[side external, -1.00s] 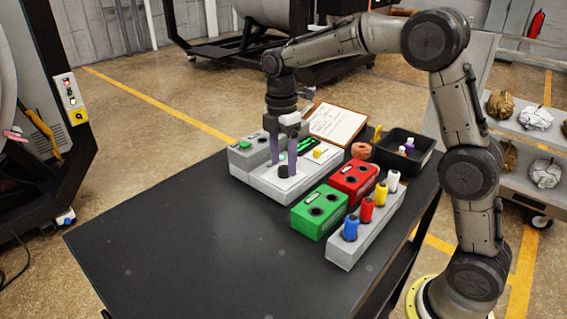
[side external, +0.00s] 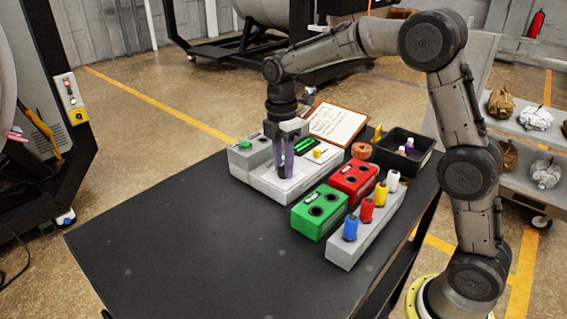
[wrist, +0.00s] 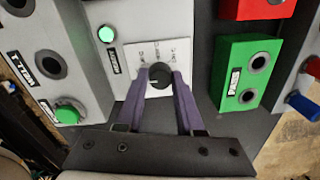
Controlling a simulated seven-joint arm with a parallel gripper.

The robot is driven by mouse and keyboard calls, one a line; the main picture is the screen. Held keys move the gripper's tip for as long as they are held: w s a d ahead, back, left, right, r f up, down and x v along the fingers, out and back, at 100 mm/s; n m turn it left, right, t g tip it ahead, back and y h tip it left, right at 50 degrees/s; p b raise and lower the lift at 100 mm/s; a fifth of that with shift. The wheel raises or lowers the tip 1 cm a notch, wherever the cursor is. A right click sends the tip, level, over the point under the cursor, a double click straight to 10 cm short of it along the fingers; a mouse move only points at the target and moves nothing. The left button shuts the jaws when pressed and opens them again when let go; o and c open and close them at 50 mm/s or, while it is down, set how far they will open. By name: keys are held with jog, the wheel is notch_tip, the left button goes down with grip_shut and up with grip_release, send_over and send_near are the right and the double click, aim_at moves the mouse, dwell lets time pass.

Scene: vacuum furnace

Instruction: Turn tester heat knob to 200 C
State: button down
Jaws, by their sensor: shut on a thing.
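The heat knob (wrist: 159,76) is a black round knob on a white dial plate (wrist: 157,55) with small printed marks, too small to read. The tester (side external: 268,186) is a grey box on the black table, with a green-lit display (side external: 307,146) and a yellow button. My gripper (wrist: 160,78) has two purple fingers, one on each side of the knob, shut on it. In the side view my gripper (side external: 287,172) points straight down over the tester's front, and its fingers mostly hide the knob. The knob's pointer direction is unclear.
A green block (side external: 319,211), a red block (side external: 354,180) and a grey rack (side external: 362,232) with coloured plugs stand to the right. A clipboard (side external: 338,123) and black bin (side external: 404,150) lie behind. The table's front left is clear.

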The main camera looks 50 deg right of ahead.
jog(key=shift+m, duration=0.3)
jog(key=m, duration=0.9)
jog(key=shift+m, duration=0.4)
jog(key=m, duration=0.3)
jog(key=shift+m+y, duration=0.3)
jog(key=m, duration=0.6)
jog(key=shift+t, duration=0.3)
jog(key=m, duration=0.6)
jog(key=shift+r+m, duration=0.1)
jog(key=shift+m, duration=0.3)
jog(key=c, duration=0.5)
grip_release()
jog(key=shift+s, duration=0.1)
jog(key=shift+c, duration=0.2)
